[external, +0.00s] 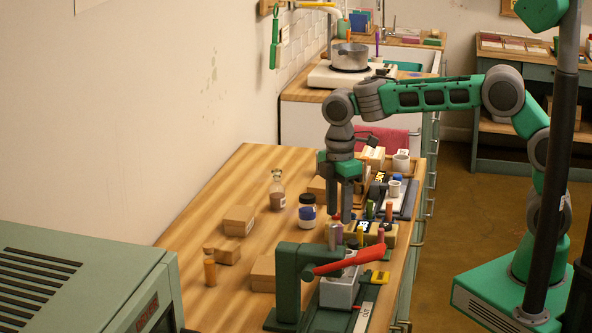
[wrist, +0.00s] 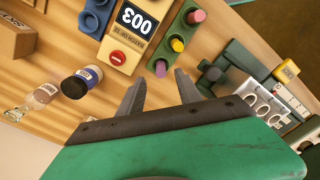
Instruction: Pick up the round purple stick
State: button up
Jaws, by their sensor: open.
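My gripper (external: 340,212) points down above the table; it also shows in the wrist view (wrist: 158,86), open with nothing between its fingers. In the external view the sticks are small, and I cannot surely match the purple one.
A dark-capped jar (wrist: 80,82) is farther left. A green press with a red lever (external: 348,262) stands at the table front. The table's left side has clear patches.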

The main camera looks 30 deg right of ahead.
aim_at(339, 225)
notch_tip(339, 225, down, 6)
jog(key=shift+s+r+p, duration=0.1)
jog(key=shift+r+p, duration=0.05)
jog(key=shift+p, duration=0.3)
grip_shut()
